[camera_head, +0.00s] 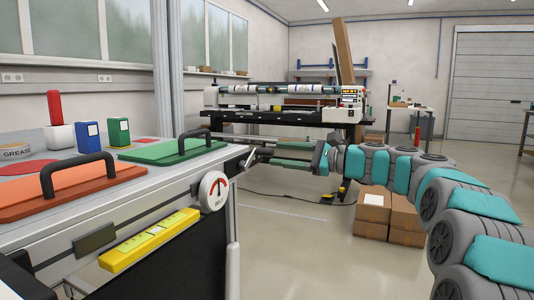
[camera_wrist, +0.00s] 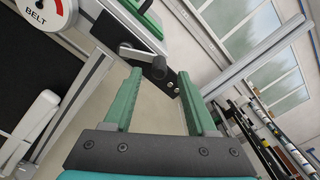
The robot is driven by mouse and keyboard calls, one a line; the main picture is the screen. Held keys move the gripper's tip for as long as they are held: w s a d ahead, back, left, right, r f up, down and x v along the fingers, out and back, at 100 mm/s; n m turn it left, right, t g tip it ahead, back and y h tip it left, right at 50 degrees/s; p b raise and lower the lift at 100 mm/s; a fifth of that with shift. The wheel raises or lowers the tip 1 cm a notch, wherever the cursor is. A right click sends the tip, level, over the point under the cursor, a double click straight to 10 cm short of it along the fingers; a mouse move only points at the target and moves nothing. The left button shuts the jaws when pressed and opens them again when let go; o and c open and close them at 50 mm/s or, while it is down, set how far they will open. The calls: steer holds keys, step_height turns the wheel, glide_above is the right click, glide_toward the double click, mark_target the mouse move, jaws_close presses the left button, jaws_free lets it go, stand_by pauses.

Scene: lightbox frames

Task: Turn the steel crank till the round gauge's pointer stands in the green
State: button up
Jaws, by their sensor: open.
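The round gauge (camera_head: 214,191) is on the front side of the bench, near its right corner. Its white face shows red at the top; its pointer is too small to read surely, and I make out no green. In the wrist view the gauge (camera_wrist: 42,12), marked BELT, is cut off by the top edge. The steel crank (camera_wrist: 141,54) sits on a dark plate at the bench end, with a dark knob at its right end. My gripper (camera_wrist: 160,78) is open, its green fingers pointing at the crank, the knob showing between their tips. In the head view my gripper (camera_head: 266,153) is right of the bench corner; contact is unclear.
On the bench are an orange lid (camera_head: 75,190) and a green lid (camera_head: 172,150) with black handles, blue and green boxes, and a red-handled tool. A yellow level (camera_head: 150,240) is on the bench front. Cardboard boxes (camera_head: 388,215) stand on the floor behind my arm.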

mark_target(273, 153)
steer(key=shift+x, duration=2.05)
steer(key=shift+c, duration=0.3)
jaws_close()
